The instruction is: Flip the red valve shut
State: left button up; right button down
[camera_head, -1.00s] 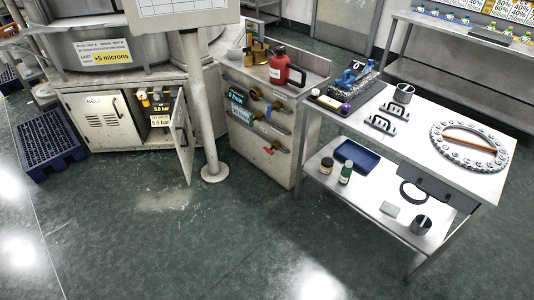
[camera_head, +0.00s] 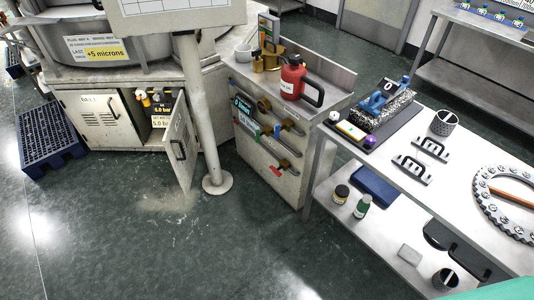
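The red valve handle (camera_head: 276,171) is a small red lever low on the front of the grey cabinet (camera_head: 250,165), by a brass fitting at the lower left end of a pipe. A blue valve handle (camera_head: 277,130) sits above it on another pipe. The red handle is small in the picture, and I cannot tell its exact angle. Neither of my grippers is in view.
A white post (camera_head: 208,120) with a round foot stands left of the cabinet, beside an open locker door (camera_head: 180,145). A steel workbench (camera_head: 465,185) with tools stands on the right. A red can (camera_head: 292,78) tops the cabinet. Floor in front is clear.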

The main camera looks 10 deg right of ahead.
aim_at(276, 171)
jog(key=i+l+u, duration=0.4)
jog(key=i+l, duration=0.45)
